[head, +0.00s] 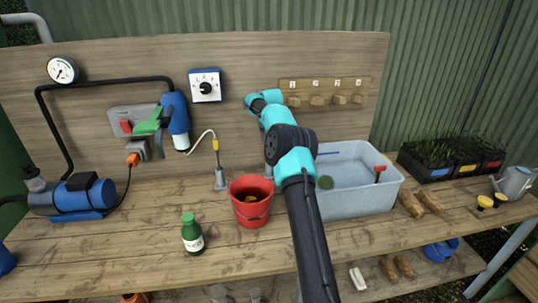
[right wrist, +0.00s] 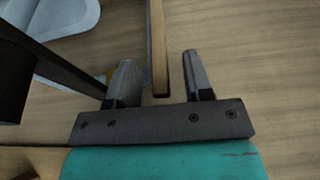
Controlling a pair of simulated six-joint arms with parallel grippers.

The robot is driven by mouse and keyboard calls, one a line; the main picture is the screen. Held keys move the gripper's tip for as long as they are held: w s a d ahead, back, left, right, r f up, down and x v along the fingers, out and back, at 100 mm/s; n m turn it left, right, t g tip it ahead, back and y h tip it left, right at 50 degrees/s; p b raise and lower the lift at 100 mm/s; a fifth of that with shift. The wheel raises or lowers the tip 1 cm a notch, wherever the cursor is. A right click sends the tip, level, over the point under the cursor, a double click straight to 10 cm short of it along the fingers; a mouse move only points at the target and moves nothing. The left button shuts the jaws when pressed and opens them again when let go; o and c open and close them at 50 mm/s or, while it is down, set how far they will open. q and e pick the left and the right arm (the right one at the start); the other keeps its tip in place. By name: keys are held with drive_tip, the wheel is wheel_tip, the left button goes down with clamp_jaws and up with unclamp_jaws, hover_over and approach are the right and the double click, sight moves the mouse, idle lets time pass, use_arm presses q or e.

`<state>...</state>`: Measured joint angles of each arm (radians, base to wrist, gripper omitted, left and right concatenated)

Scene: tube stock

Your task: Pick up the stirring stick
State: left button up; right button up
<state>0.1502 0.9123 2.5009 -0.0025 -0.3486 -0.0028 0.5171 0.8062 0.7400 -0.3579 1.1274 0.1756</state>
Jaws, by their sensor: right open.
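The stirring stick, a thin light-wood strip (right wrist: 156,30), shows in the right wrist view. It comes in from the top edge, and its lower end lies between the two fingers of my right gripper (right wrist: 160,66). The fingers are open, with a gap on each side of the stick. I cannot make out the stick in the head view, where my right arm covers the area between the red bucket and the tub. The fingers of my right gripper are mostly hidden there behind the arm. My left gripper is not in view.
A red bucket (head: 251,213) and a green bottle (head: 191,240) stand on the wooden bench (head: 130,250). A pale tub (head: 365,204) stands right of my arm. A blue pump (head: 85,197) is at the left. A numbered rack (head: 370,84) is on the back board.

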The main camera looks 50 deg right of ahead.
clamp_jaws()
idle(0.5)
